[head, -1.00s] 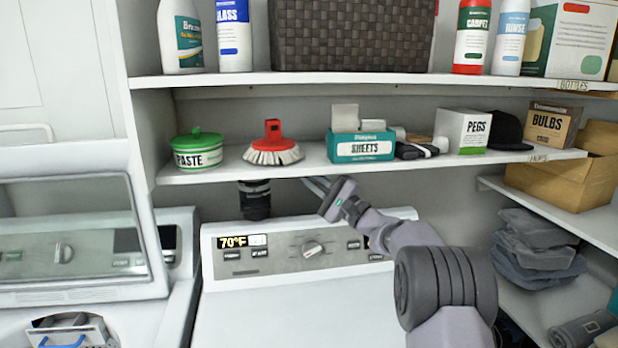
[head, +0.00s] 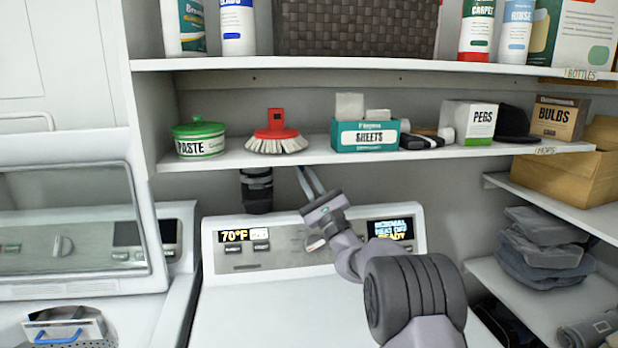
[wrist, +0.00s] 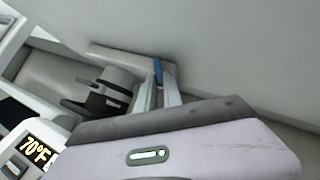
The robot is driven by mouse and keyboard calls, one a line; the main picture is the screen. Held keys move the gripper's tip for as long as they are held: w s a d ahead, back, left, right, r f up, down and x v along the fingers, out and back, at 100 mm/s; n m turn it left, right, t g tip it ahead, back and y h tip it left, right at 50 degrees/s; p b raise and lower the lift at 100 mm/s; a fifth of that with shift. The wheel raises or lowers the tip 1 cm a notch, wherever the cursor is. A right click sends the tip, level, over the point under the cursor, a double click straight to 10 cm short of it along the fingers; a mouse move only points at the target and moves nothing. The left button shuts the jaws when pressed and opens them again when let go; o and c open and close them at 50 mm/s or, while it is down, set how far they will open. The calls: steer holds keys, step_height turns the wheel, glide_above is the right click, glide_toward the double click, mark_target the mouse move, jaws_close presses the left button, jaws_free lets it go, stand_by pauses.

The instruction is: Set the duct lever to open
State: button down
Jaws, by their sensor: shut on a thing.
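A dark ribbed duct piece (head: 257,190) hangs below the lower shelf, behind the dryer's control panel. It also shows in the wrist view (wrist: 112,90), left of my fingers. My gripper (head: 307,178) reaches up behind the panel, right of the duct piece, with its fingertips close under the shelf edge. In the wrist view my gripper (wrist: 162,88) is shut on a narrow blue piece (wrist: 158,70), which appears to be the duct lever. The lever cannot be made out in the head view. Its open and closed marks are not visible.
The dryer's control panel (head: 270,248) lies just below my gripper. The lower shelf (head: 300,157) is close above, carrying a paste tub (head: 200,140), a red brush (head: 276,134) and a sheets box (head: 365,135). Folded grey cloths (head: 540,245) lie at right.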

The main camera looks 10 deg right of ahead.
steer(key=shift+a+f+m+t+h+p, duration=0.1)
steer(key=shift+a+m+t+h+p, duration=0.45)
steer(key=shift+m+h, duration=1.4)
steer(key=shift+a+f+m+t+h+p, duration=0.15)
steer(key=shift+m+t+h+p, duration=0.45)
steer(key=shift+m+h, duration=1.35)
steer(key=shift+a+m+t+h+p, duration=0.4)
steer(key=shift+m+t+h, duration=0.45)
steer(key=shift+m+h, duration=1.05)
steer(key=shift+a+f+m, duration=0.1)
steer(key=shift+m, duration=0.8)
steer(key=c, duration=1.8)
jaws_free()
steer(key=shift+o, duration=0.2)
steer(key=v, duration=0.7)
steer(key=shift+s+p, duration=0.25)
steer(key=shift+p, duration=0.05)
steer(key=shift+f, duration=0.2)
